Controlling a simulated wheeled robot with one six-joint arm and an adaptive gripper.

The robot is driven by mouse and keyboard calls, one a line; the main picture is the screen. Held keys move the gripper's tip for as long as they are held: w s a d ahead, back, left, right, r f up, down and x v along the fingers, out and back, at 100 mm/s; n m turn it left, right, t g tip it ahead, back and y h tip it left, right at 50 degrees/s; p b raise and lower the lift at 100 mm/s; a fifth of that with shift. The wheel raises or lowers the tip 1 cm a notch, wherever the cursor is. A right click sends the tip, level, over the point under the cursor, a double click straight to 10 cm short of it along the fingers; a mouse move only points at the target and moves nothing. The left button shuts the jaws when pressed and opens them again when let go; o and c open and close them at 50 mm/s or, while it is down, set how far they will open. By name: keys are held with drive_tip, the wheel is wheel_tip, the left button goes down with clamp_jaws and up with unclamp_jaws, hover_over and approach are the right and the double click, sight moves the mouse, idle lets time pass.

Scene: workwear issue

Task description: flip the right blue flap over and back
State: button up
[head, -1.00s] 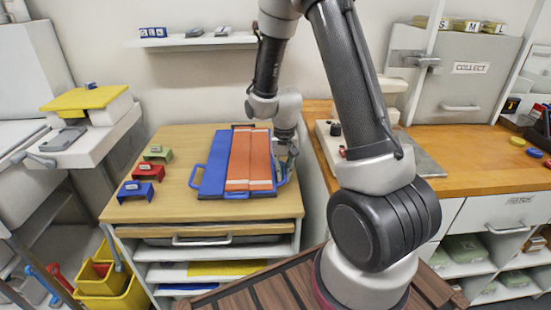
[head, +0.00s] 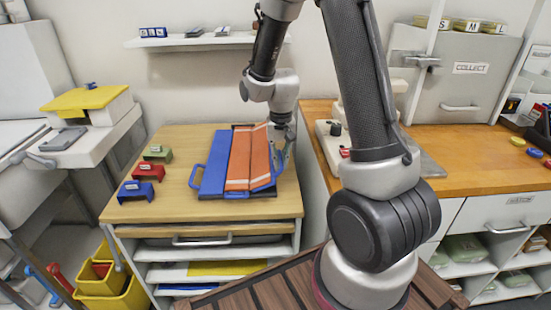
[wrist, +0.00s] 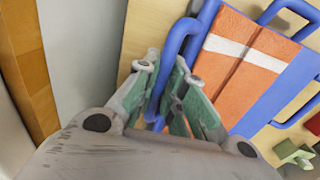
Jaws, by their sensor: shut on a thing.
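The blue folding board (head: 213,165) lies on the wooden table with an orange garment (head: 240,160) with pale stripes across its middle and right part. The right blue flap carries the garment's right part and is tilted up a little at its outer edge. Its blue loop handle (head: 274,178) is at the right side and also shows in the wrist view (wrist: 173,45). My gripper (head: 287,150) is at this handle, and in the wrist view its green-padded fingers (wrist: 164,75) are shut around the handle bar. The flap's underside is hidden.
Red, blue and green small brackets (head: 143,172) stand left of the board. A wooden counter (head: 440,145) with a scale-like device is close on the right. A shelf (head: 190,40) hangs above the table. The table's front strip is clear.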

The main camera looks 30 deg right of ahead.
drive_tip(key=shift+w+a+r, duration=0.1)
drive_tip(key=shift+a+r, duration=0.2)
drive_tip(key=shift+r, duration=0.25)
drive_tip(key=shift+w+a+r, duration=0.1)
drive_tip(key=shift+a+r, duration=0.15)
drive_tip(key=shift+r, duration=0.3)
drive_tip(key=shift+w+a+r, duration=0.3)
drive_tip(key=shift+a+r, duration=0.5)
drive_tip(key=shift+a, duration=0.05)
drive_tip(key=shift+w+a+r, duration=0.3)
drive_tip(key=shift+a, duration=0.35)
drive_tip(key=shift+w+a+r, duration=0.25)
drive_tip(key=shift+a+r, duration=0.1)
drive_tip(key=shift+a, duration=0.3)
drive_tip(key=shift+w+a+r, duration=0.3)
drive_tip(key=shift+a, duration=0.35)
drive_tip(key=shift+w+a+f, duration=0.1)
drive_tip(key=shift+w+a, duration=0.35)
drive_tip(key=shift+a, duration=0.6)
drive_tip(key=shift+w+a+f, duration=0.1)
drive_tip(key=shift+w+a, duration=0.35)
drive_tip(key=shift+a, duration=0.65)
drive_tip(key=shift+w+a, duration=0.45)
drive_tip(key=shift+a, duration=0.6)
